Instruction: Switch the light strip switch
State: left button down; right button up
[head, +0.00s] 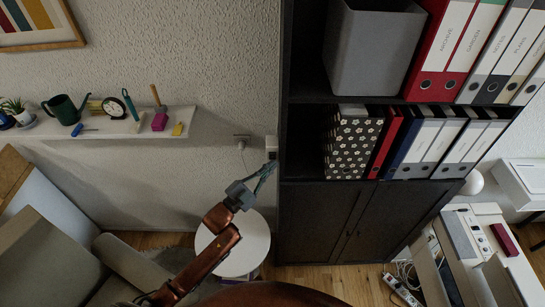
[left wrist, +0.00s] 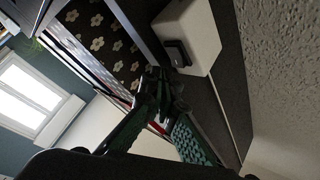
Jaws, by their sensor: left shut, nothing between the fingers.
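The light strip switch is a small white box (head: 271,144) on the left side of the dark bookcase, by the wall. In the left wrist view the white box (left wrist: 203,38) is close and shows a black rocker (left wrist: 178,54) on its face. My left gripper (head: 270,167) reaches up from below, with its fingertips just below the box in the picture. In the left wrist view the left gripper's fingertips (left wrist: 158,80) come together, empty, close to the rocker. I cannot tell whether they touch it. My right gripper is not in view.
The dark bookcase (head: 315,220) holds binders and a flower-patterned box (head: 352,145). A wall outlet (head: 241,137) with a cable is left of the switch. A round white table (head: 250,245) stands below my left arm. A wall shelf (head: 90,128) with small items is at left.

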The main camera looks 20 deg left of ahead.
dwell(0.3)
pick_arm(q)
jog(key=shift+w, duration=0.1)
jog(key=shift+w+a+r, duration=0.1)
jog(key=shift+w+a, duration=0.05)
jog(key=shift+w, duration=0.1)
dwell(0.3)
jog(key=shift+w+a, duration=0.1)
jog(key=shift+w, duration=0.3)
dwell(0.5)
jog(key=shift+s, duration=0.1)
jog(key=shift+s+d, duration=0.25)
jog(key=shift+s, duration=0.65)
